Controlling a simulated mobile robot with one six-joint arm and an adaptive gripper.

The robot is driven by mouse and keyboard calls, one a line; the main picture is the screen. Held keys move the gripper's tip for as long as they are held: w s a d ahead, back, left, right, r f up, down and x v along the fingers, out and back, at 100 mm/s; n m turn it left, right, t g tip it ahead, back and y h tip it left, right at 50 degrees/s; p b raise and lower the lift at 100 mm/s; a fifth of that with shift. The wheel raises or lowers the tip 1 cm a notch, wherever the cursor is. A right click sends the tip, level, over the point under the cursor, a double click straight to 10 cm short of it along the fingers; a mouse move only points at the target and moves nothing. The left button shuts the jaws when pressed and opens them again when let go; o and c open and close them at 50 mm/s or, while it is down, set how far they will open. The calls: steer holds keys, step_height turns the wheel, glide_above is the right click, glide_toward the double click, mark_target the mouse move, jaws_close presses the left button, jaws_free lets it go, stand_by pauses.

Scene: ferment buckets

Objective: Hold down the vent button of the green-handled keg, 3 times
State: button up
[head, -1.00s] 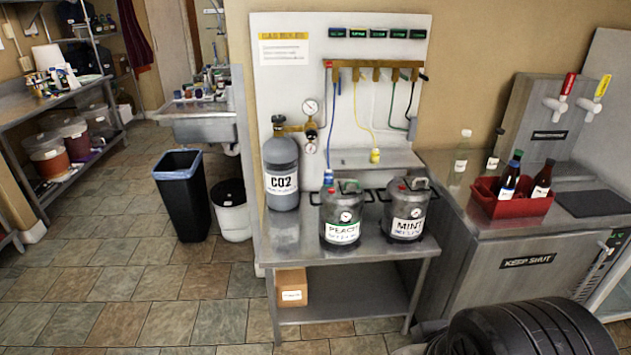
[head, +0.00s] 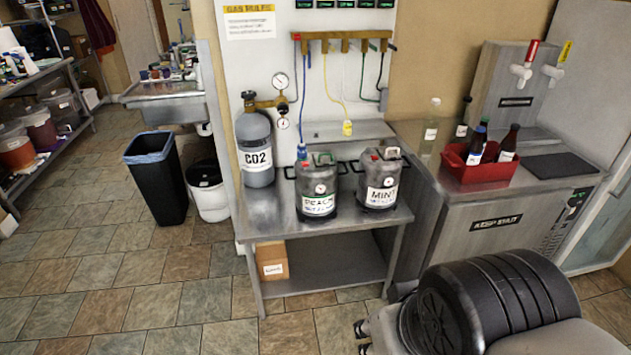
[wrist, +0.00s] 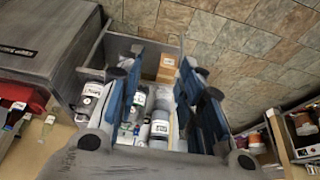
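The PEACH keg (head: 318,187) stands upright on the steel bench below the gas board. The MINT keg (head: 379,180) stands upright to its right. Both are dark grey with top handles and small gauges. In the tilted wrist view, the PEACH keg (wrist: 138,102) shows between my fingers and the MINT keg (wrist: 91,94) to the left. My gripper (wrist: 161,62) is open and empty, apart from the kegs. It does not show in the head view.
A CO2 cylinder (head: 255,150) stands left of the kegs, with hoses (head: 345,95) hanging behind. A red crate (head: 480,176) of bottles sits on the right counter. Floor in front (head: 180,290) is clear.

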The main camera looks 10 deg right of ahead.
jaws_close()
stand_by(1.4)
